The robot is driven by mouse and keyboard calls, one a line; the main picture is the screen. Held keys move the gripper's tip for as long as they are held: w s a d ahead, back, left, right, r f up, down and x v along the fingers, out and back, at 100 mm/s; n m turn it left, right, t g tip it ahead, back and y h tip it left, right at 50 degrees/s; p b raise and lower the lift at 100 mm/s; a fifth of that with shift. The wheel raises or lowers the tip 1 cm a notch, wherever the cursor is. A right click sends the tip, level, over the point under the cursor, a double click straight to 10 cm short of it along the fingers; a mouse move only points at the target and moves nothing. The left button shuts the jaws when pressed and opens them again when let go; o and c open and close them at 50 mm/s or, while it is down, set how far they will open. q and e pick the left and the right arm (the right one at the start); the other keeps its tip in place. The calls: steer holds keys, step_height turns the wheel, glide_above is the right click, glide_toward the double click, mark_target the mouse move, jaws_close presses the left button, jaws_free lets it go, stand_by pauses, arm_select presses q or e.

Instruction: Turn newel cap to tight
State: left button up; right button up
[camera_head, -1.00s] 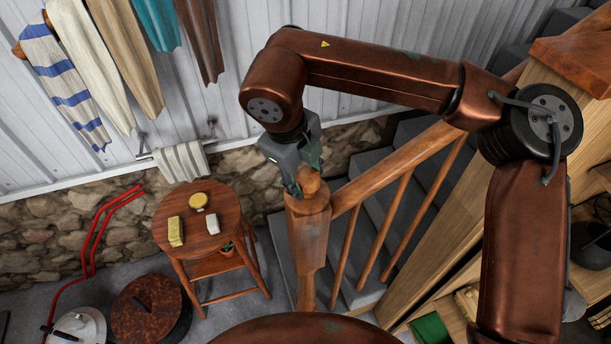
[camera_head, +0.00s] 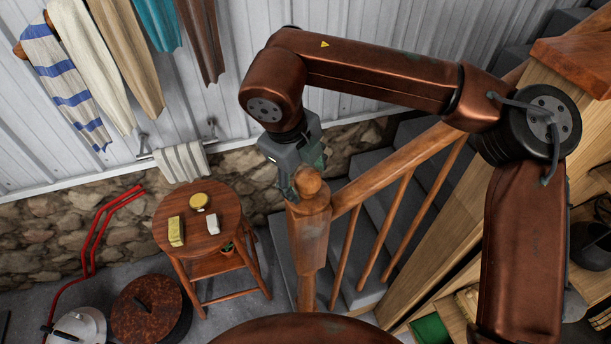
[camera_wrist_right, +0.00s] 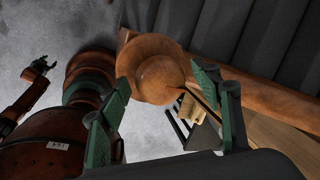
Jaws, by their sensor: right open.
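The newel cap (camera_head: 309,183) is a round wooden ball on top of the wooden newel post (camera_head: 308,238) at the foot of the stair rail. My right gripper (camera_head: 300,177) reaches down at the cap from above and behind. In the right wrist view the cap (camera_wrist_right: 160,78) lies between the two green fingers of the open right gripper (camera_wrist_right: 162,82). I cannot tell whether the fingers touch it.
The wooden handrail (camera_head: 400,165) and stairs lie right of the post. A round stool (camera_head: 180,220) with small items stands to the left, near a rusty round lid (camera_head: 150,308) and a red tubular frame (camera_head: 95,240). Clothes hang on the wall.

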steer(key=v, duration=1.2)
